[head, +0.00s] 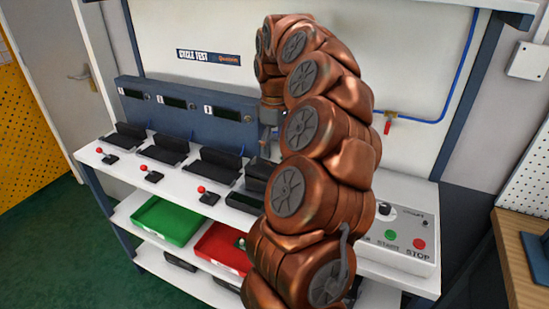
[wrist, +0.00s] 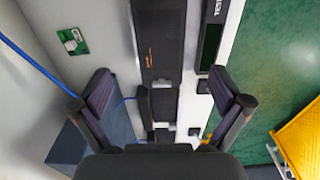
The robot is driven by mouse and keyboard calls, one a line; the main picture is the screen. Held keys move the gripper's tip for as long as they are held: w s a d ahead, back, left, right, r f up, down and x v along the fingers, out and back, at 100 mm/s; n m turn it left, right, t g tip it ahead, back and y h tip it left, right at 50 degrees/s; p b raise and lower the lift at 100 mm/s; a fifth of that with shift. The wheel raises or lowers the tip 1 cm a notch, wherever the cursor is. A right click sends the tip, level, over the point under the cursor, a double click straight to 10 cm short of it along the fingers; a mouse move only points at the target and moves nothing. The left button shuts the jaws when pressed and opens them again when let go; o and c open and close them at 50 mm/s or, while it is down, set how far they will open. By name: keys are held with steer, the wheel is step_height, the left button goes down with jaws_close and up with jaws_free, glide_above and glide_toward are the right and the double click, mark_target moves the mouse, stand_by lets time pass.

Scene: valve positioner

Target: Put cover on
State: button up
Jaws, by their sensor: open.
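My gripper (wrist: 165,88) is open in the wrist view, its two dark fingers wide apart with nothing held between them. In the head view my gripper (head: 267,135) hangs at the back of the bench, partly hidden by my arm. Several black units with flat and raised parts stand along the bench, one at the left (head: 130,135), one in the middle (head: 215,162) and one beside my arm (head: 258,178). I cannot tell which black part is the cover. In the wrist view a long dark piece (wrist: 160,45) with a small orange mark lies beyond the fingers.
Red-knobbed levers (head: 202,190) line the bench's front edge. A dark display panel (head: 180,103) runs behind. A green tray (head: 165,220) and a red tray (head: 222,248) sit on the lower shelf. A START/STOP box (head: 405,240) is at right. A blue hose (head: 440,115) runs along the wall.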

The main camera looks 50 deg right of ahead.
steer(key=shift+r, duration=1.95)
steer(key=shift+a, duration=0.1)
steer(key=s+a+n, duration=0.1)
steer(key=s+a, duration=0.1)
steer(key=a, duration=1)
steer(key=s+a, duration=0.2)
steer(key=a, duration=1)
steer(key=s+a+f+m, duration=0.1)
steer(key=s+a+f, duration=0.2)
steer(key=s, duration=0.3)
steer(key=s+a+f+m+g, duration=0.1)
steer(key=s+a+f, duration=0.3)
steer(key=s, duration=0.2)
steer(key=s+a+f+m, duration=0.2)
steer(key=s+a+f, duration=0.1)
steer(key=s, duration=0.3)
steer(key=shift+s+a+f+g, duration=0.15)
steer(key=shift+a+f+g, duration=0.15)
steer(key=shift+f+g, duration=0.15)
